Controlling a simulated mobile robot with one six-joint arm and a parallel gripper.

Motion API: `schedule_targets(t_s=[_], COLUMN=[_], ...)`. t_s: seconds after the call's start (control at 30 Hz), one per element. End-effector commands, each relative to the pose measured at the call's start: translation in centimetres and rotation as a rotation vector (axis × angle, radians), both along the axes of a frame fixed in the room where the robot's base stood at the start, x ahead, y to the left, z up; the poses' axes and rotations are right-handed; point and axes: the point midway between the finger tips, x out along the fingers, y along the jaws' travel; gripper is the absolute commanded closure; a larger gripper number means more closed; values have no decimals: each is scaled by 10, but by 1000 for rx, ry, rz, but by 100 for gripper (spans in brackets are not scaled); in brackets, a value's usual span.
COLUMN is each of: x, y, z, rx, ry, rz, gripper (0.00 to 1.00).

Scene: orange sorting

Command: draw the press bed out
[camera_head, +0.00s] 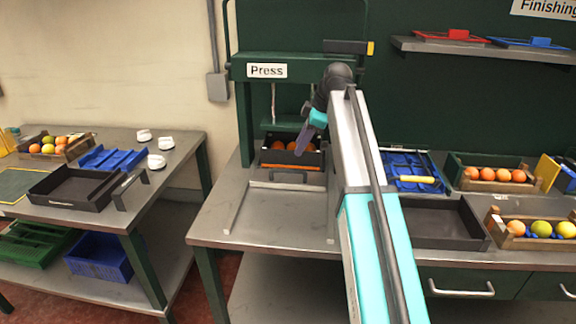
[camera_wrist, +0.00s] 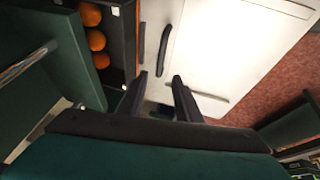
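The press bed (camera_head: 258,180) lies under the green press (camera_head: 245,120), between two rails on the grey bench. A dark bar handle (camera_head: 288,172) runs across its front; in the wrist view the handle (camera_wrist: 165,46) lies on a pale surface beyond the fingertips. A black crate (camera_head: 268,147) with several oranges stands on the bed; its side shows in the wrist view (camera_wrist: 130,40) too. My gripper (camera_head: 303,140) is above the crate's front, partly hidden by my arm. In the wrist view my gripper (camera_wrist: 160,82) has its fingers apart, with nothing between them, clear of the handle.
The bench between the rails (camera_head: 283,215) is clear in front of the bed. To the right are a blue tray (camera_head: 400,165), an empty black tray (camera_head: 440,235) and fruit crates (camera_head: 490,187). A side table (camera_head: 150,200) stands left, across a gap. A press lever (camera_head: 345,47) is overhead.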

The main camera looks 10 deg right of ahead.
Motion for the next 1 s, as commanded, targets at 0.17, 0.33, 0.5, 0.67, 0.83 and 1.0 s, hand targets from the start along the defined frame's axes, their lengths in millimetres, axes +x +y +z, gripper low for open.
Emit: schedule_targets(t_s=[0.17, 0.33, 0.5, 0.67, 0.83, 1.0], x=[6, 13, 20, 25, 30, 32], y=[8, 15, 21, 27, 31, 33], z=[-22, -42, -62, -80, -93, -99], rx=[0, -1, 0, 0, 0, -1], ry=[2, 1, 2, 2, 2, 0], rz=[1, 0, -1, -1, -1, -1], gripper=[69, 69, 69, 69, 69, 69])
